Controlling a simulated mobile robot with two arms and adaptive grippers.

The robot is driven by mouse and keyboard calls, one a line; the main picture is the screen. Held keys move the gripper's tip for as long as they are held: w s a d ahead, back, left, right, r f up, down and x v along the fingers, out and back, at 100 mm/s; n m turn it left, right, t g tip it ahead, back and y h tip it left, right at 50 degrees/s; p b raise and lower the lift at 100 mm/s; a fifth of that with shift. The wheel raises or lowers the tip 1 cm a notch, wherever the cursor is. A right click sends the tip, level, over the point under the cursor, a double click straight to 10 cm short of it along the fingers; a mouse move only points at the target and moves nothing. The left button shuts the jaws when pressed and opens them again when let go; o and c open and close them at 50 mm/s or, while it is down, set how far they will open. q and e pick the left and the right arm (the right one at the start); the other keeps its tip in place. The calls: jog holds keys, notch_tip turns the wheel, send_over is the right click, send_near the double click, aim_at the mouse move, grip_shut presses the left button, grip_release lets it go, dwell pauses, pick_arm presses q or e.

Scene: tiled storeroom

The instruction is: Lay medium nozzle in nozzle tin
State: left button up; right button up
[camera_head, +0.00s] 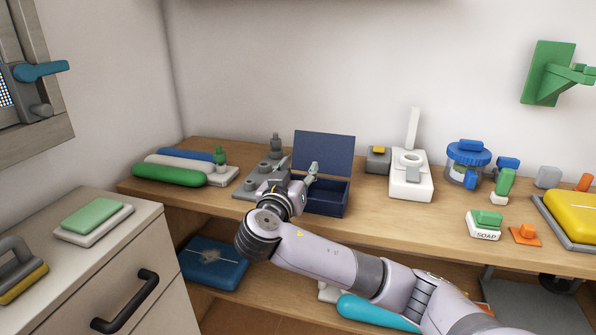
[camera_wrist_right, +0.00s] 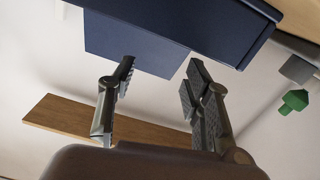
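The nozzle tin appears to be the dark blue open box (camera_head: 329,199) on the wooden shelf, its lid (camera_head: 327,151) standing up behind. A grey rack (camera_head: 245,190) with several grey knobbed pieces stands left of it. I cannot tell which piece is the medium nozzle, and my gripper hides part of the rack. My right gripper (camera_head: 298,166) is over the tin's left side, fingers spread. In the right wrist view my right gripper (camera_wrist_right: 161,66) is open with nothing between its fingers, and the blue tin (camera_wrist_right: 235,25) fills the top. My left gripper is not in view.
Green, white and blue rolls (camera_head: 170,174) lie left of the rack. A white stand (camera_head: 411,187) and a small grey box (camera_head: 378,160) are right of the tin. A blue-lidded jar (camera_head: 468,153) and soap block (camera_head: 484,231) stand farther right. Bare shelf lies before the white stand.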

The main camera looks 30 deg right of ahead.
dwell(0.3)
jog(key=v, duration=1.2)
dwell(0.3)
